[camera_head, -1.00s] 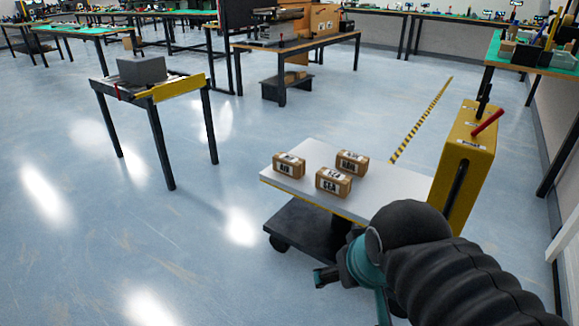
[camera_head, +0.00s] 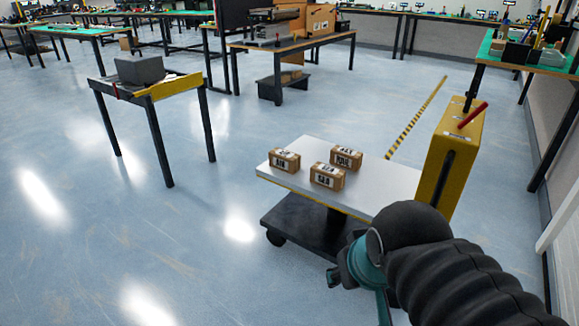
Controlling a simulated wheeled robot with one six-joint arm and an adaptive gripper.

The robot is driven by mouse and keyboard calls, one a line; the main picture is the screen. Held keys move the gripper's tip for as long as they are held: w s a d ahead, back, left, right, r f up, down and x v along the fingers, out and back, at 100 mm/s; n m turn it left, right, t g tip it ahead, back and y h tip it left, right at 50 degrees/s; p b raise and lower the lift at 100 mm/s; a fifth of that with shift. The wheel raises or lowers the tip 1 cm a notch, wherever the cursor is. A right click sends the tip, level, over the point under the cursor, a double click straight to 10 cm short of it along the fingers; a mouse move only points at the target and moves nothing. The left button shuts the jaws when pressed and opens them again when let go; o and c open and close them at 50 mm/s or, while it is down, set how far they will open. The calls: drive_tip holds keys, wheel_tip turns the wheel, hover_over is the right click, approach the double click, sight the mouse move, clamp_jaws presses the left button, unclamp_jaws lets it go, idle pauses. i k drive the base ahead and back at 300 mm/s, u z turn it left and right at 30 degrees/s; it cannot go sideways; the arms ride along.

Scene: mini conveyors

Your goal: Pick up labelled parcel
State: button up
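Three brown cardboard parcels with white, dark-lettered labels stand apart on the white top of a cart (camera_head: 385,183). The left parcel (camera_head: 284,160) seems to read "AIR". The front parcel (camera_head: 327,177) seems to read "SEA". The back parcel (camera_head: 346,158) has lettering too small to read surely. My gripper (camera_head: 335,279) shows only as a small dark part at the end of my arm, low beside the cart's near edge and below the level of its top. It is apart from the parcels. Most of it is hidden behind my arm, so its opening cannot be seen.
A yellow upright housing (camera_head: 455,150) with a red handle (camera_head: 473,114) stands at the cart's right end. A small black-legged table (camera_head: 180,89) with a grey block (camera_head: 139,70) stands at left. Workbenches line the back. The floor between is clear.

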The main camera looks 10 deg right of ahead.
sight(288, 162)
drive_tip(key=z, duration=0.1)
drive_tip(key=k, duration=0.3)
drive_tip(key=u, duration=1.3)
drive_tip(key=i, duration=2.35)
drive_tip(key=z, duration=1.2)
drive_tip(key=i, duration=0.55)
drive_tip(key=z, duration=0.4)
